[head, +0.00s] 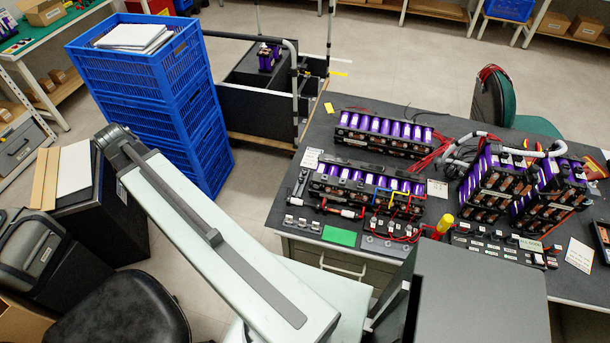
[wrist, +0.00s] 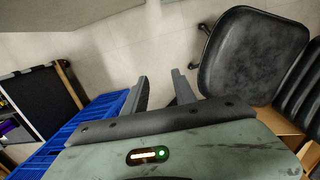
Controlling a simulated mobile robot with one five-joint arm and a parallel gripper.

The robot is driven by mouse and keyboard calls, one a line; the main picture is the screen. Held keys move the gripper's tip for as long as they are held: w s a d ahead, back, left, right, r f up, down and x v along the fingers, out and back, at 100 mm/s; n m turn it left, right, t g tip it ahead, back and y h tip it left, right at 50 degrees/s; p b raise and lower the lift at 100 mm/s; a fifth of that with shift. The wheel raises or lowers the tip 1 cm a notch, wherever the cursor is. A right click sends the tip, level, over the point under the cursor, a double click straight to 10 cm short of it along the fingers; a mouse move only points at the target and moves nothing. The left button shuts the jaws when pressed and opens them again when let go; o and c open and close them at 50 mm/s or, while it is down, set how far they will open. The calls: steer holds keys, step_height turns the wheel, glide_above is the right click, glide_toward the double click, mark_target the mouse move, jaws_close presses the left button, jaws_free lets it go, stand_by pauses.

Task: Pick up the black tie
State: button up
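Thin dark strands (head: 420,112) lie on the dark workbench (head: 290,190) behind the rear battery pack in the head view. They are too small for me to tell whether one is the black tie. My gripper (wrist: 161,78) shows in the wrist view with its two fingers apart and nothing between them. Bare floor shows beyond the fingers. The gripper is away from the workbench, near the blue crates and a black chair. The wrist view shows no tie.
Battery packs with purple cells (head: 384,133) and red wires crowd the workbench. A yellow-handled tool (head: 444,224) and a green card (head: 339,237) lie near its front. Stacked blue crates (head: 150,100) stand left of the bench. A black chair (head: 125,312) is at lower left.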

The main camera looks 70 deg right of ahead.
steer(key=s+d+f+b, duration=0.15)
steer(key=s+d, duration=0.25)
steer(key=d, duration=0.7)
steer(key=g+b, duration=0.3)
glide_toward(304, 169)
steer(key=d, duration=0.1)
steer(key=f+b, duration=0.1)
steer(key=s+f+b, duration=0.1)
steer(key=f, duration=0.1)
steer(key=shift+d+f+y, duration=0.1)
steer(key=shift+f+y, duration=0.1)
steer(key=shift+y, duration=0.1)
steer(key=b+x, duration=0.1)
steer(key=b, duration=0.1)
steer(key=b+x, duration=0.3)
steer(key=x, duration=0.1)
steer(key=shift+s+a+f+b, duration=0.1)
steer(key=shift+a+f+b, duration=0.15)
steer(key=shift+b, duration=0.15)
steer(key=shift+r, duration=0.2)
jaws_close()
